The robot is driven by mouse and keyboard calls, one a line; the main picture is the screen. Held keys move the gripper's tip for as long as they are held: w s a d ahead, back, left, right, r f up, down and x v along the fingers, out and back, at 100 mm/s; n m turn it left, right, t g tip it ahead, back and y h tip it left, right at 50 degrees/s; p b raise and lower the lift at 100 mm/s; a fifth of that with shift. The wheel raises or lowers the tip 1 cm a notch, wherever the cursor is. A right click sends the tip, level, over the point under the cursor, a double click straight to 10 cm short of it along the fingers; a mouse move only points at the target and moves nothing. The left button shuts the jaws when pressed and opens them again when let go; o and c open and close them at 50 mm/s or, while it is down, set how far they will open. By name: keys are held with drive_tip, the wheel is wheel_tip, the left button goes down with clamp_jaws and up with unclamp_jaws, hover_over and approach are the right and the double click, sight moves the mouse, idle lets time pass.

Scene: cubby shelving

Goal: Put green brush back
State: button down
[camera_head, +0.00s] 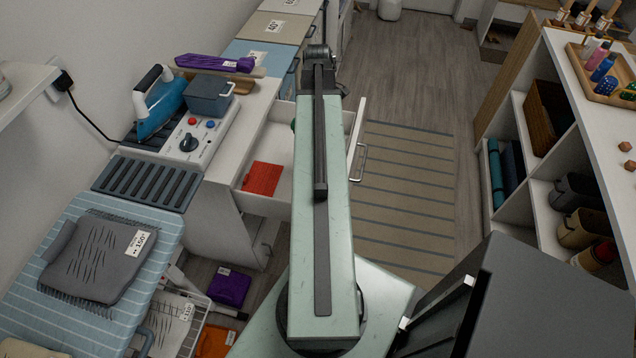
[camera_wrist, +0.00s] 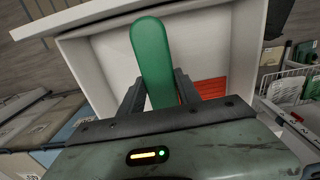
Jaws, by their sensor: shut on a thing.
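The green brush (camera_wrist: 152,52) is between the two fingers of my gripper (camera_wrist: 158,84) in the wrist view. The gripper is shut on it, and its rounded end points away from the wrist. In the head view only a small green bit (camera_head: 294,125) shows beside my arm, which hides the gripper and most of the brush. The brush is over an open white drawer (camera_head: 283,150), which also shows in the wrist view (camera_wrist: 235,45). A red-orange ribbed thing (camera_head: 262,178) lies in the drawer, apart from the brush; it also shows in the wrist view (camera_wrist: 211,88).
An iron (camera_head: 158,103) and a grey-blue box (camera_head: 209,95) stand on the counter left of the drawer. A striped rug (camera_head: 405,185) lies on open floor to the right. An open shelf unit (camera_head: 515,130) stands farther right. A purple thing (camera_head: 230,287) is low at front left.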

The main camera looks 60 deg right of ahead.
drive_tip(key=shift+s+d+f, duration=0.15)
drive_tip(key=shift+s+f, duration=0.1)
drive_tip(key=shift+f, duration=0.55)
wheel_tip(320, 180, down, 18)
drive_tip(key=b, duration=1.8)
drive_tip(key=shift+r, duration=0.15)
drive_tip(key=c, duration=0.9)
unclamp_jaws()
drive_tip(key=shift+o, duration=0.2)
wheel_tip(320, 180, up, 12)
drive_tip(key=p, duration=1.2)
